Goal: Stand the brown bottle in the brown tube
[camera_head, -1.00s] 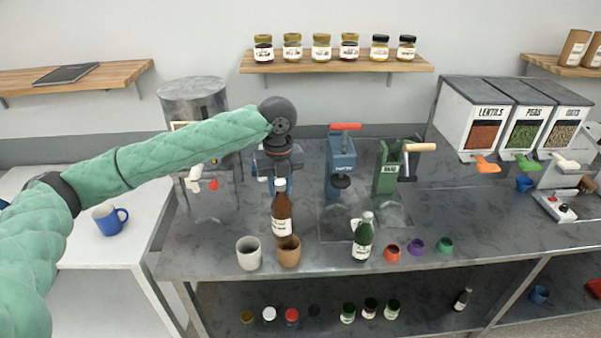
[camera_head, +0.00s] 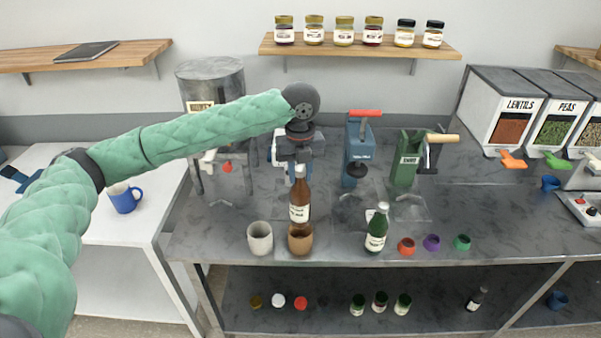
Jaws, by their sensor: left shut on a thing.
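The brown bottle (camera_head: 300,203) is upright with a white label. My left gripper (camera_head: 300,161) is shut on its neck from above. The brown tube (camera_head: 300,242) stands near the front edge of the counter, directly below the bottle in the picture. The bottle's lower end meets the tube's rim in the view. I cannot tell whether its base is inside the mouth or just above it. My right gripper is not in view.
A pale grey cup (camera_head: 260,238) stands close left of the tube. A green bottle (camera_head: 376,229) and small coloured cups (camera_head: 407,246) are to the right. Blue (camera_head: 359,153) and green (camera_head: 405,160) machines stand behind. The counter (camera_head: 335,243) is bare between tube and green bottle.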

